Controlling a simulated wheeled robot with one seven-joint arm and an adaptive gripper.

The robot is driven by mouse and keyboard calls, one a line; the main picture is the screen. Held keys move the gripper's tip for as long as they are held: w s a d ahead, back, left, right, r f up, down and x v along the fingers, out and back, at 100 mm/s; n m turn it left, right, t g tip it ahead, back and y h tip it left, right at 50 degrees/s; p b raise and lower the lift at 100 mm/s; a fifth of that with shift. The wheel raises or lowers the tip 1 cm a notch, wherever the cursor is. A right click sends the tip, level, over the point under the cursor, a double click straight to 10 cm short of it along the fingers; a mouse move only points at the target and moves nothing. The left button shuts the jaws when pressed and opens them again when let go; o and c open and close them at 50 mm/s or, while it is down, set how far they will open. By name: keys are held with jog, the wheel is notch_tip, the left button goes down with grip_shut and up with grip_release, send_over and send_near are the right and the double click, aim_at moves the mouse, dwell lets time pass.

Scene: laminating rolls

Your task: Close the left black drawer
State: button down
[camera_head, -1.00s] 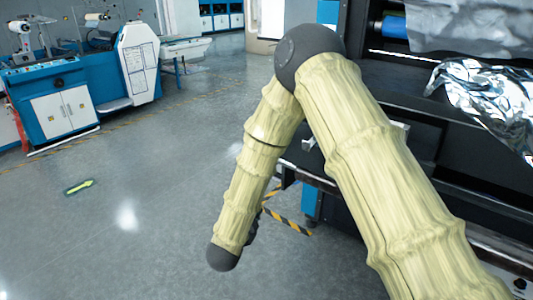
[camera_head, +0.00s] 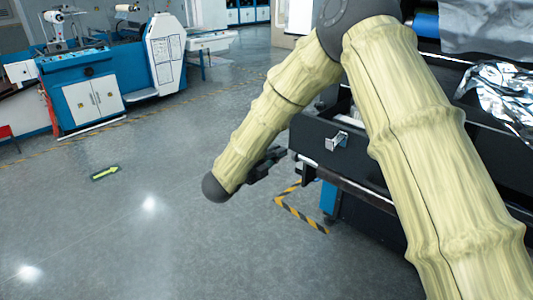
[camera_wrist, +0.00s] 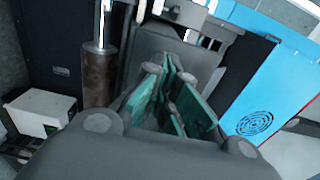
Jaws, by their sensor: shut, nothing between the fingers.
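A black drawer (camera_head: 312,143) with a silver handle (camera_head: 337,140) sticks out from the black machine at the right of the head view. It stands partly open; a slice of its inside shows behind the front, and my arm hides its right part. My gripper (camera_head: 272,162) is left of the drawer front, a little below the handle's height, and looks apart from it. The gripper (camera_wrist: 180,98) also shows in the wrist view, its greenish fingers closed together with nothing held. I cannot make out the drawer for sure in the wrist view.
The machine carries crumpled silver film (camera_head: 497,92) and a blue roll (camera_head: 427,26). Yellow-black floor tape (camera_head: 300,217) runs below the drawer. A blue-white machine (camera_head: 95,85) stands far left.

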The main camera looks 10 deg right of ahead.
aim_at(295, 141)
jog(key=p+x, duration=0.2)
jog(key=x, duration=0.4)
jog(key=shift+w+d, duration=0.1)
jog(key=shift+d, duration=0.1)
jog(key=b+x, duration=1.1)
jog(key=x, duration=1.9)
jog(key=shift+b, duration=0.4)
jog(key=shift+x, duration=0.9)
jog(key=shift+w+d+r+b, duration=0.1)
jog(key=shift+w+d+b, duration=0.05)
jog(key=shift+w+b, duration=0.15)
jog(key=shift+s+d+r, duration=0.1)
jog(key=shift+d, duration=0.05)
